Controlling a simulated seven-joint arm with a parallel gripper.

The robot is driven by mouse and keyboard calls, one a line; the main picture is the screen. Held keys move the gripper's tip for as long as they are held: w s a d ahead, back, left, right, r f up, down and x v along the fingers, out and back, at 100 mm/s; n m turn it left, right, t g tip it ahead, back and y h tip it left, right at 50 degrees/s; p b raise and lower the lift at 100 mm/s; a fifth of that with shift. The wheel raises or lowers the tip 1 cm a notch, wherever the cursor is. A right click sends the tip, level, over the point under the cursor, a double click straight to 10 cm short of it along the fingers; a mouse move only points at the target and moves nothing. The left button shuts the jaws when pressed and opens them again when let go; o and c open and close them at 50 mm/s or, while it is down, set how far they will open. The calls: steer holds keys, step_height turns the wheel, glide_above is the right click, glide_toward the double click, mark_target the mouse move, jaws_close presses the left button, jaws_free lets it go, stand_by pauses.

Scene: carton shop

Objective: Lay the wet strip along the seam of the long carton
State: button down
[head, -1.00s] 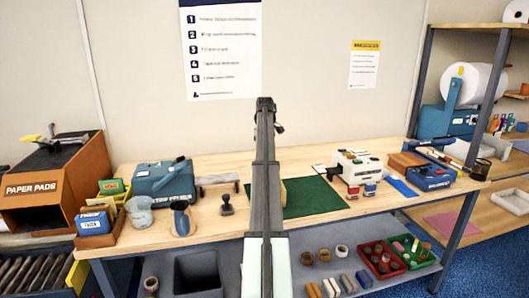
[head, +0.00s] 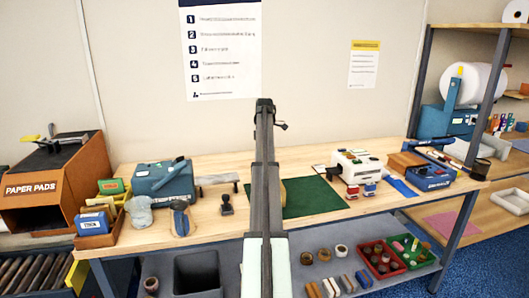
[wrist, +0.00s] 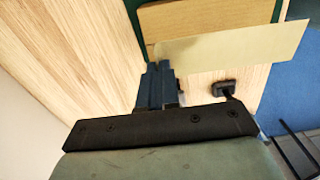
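In the wrist view, my gripper (wrist: 160,82) has its dark blue fingers close together at the left end of a long pale strip (wrist: 238,45). The strip is gripped at that end and sticks out to the right. Behind it lies the brown long carton (wrist: 195,22) on the green mat (wrist: 134,12). The strip overlaps the carton's lower edge in this view; I cannot tell whether they touch. The seam is not discernible. In the head view, my arm hides the gripper, the strip and most of the carton; a tan bit of carton (head: 283,191) shows beside it on the mat (head: 312,197).
A small black stamp (head: 227,204) stands left of the mat; it also shows in the wrist view (wrist: 226,88). A blue dispenser (head: 163,181) is further left on the bench. A white machine (head: 356,166) stands right of the mat. Bins and rolls fill the lower shelf.

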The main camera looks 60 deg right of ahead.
steer(key=shift+f, duration=2.95)
steer(key=shift+f, duration=0.15)
steer(key=c, duration=1.3)
jaws_free()
steer(key=shift+r, duration=0.2)
steer(key=shift+r, duration=2.85)
